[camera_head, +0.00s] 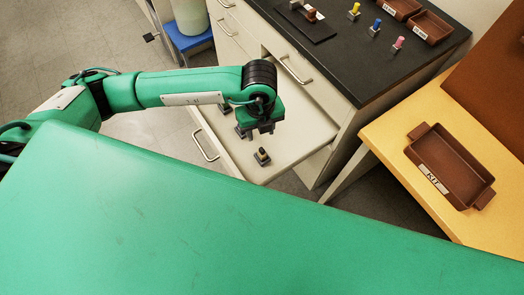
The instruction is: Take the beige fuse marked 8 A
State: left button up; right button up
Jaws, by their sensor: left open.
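My left gripper (260,128) hangs fingers-down over an open white drawer (300,125). It is open, with nothing seen between its fingers. A small dark holder with a yellowish-beige top (262,155) stands in the drawer, just in front of the gripper and apart from it. Its marking is too small to read, so I cannot tell if it is the 8 A fuse. Other small dark holders (240,132) stand in the drawer to the left, partly hidden by the gripper and arm. My right gripper is not in view.
The black countertop (345,75) carries a dark mat with a brown piece (313,15), yellow (354,10), blue (375,27) and pink (398,43) pieces, and brown trays (432,27). A brown KIT tray (419,171) sits on the yellow table (385,128) at right and looks empty.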

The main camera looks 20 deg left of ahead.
aim_at(262, 149)
pick_arm(q)
notch_tip(262, 149, down, 8)
jog(key=n, duration=0.2)
jog(key=shift+n, duration=0.4)
jog(key=shift+f, duration=0.55)
jog(key=f, duration=0.3)
jog(key=f+p, duration=0.1)
jog(key=shift+w+d+f, duration=0.1)
jog(key=shift+w+f, duration=0.05)
jog(key=shift+w, duration=0.15)
jog(key=shift+f, duration=0.3)
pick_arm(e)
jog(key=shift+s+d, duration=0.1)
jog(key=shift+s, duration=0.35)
pick_arm(q)
jog(key=shift+c, duration=0.4)
